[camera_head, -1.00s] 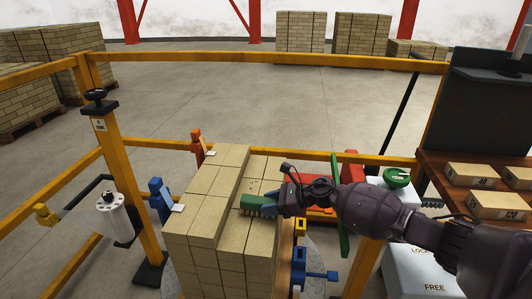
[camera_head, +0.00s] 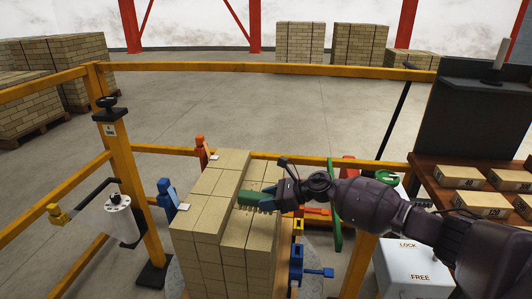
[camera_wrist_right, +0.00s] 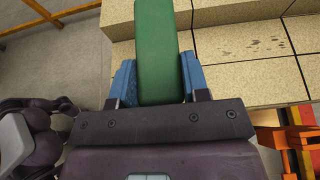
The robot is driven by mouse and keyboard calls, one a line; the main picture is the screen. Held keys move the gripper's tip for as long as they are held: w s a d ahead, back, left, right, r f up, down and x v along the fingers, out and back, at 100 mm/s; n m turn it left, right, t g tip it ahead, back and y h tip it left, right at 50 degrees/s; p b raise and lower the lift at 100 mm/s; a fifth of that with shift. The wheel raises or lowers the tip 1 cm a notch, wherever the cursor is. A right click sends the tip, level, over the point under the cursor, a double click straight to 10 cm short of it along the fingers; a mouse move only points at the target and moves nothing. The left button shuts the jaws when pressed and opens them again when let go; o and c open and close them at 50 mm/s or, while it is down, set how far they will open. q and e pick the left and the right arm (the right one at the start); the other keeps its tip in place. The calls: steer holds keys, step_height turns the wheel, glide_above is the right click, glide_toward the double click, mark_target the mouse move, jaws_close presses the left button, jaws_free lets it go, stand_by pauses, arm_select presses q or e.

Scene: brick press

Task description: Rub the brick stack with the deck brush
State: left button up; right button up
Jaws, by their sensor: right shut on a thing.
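The brick stack (camera_head: 206,222) is a block of tan bricks in front of me, with a higher row on its left and a lower step on its right. My right gripper (camera_head: 278,197) is shut on the green deck brush (camera_head: 255,197), which lies over the lower step beside the higher row. In the right wrist view the brush (camera_wrist_right: 157,50) sits between the blue fingertips (camera_wrist_right: 158,82), and dark specks show on a brick to its right. The bristles look at or very near the brick tops; exact contact is hard to tell. My left gripper is not in view.
A yellow rail (camera_head: 260,66) runs behind the stack. Blue (camera_head: 168,192) and orange (camera_head: 201,147) clamp-like parts stand beside it. A white roll (camera_head: 119,215) hangs at left. A brown bench with labelled bricks (camera_head: 459,177) and a white LOCK/FREE box (camera_head: 408,262) are at right.

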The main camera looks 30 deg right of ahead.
steer(key=shift+r+p, duration=0.3)
steer(key=shift+r, duration=1.05)
steer(key=shift+w, duration=0.1)
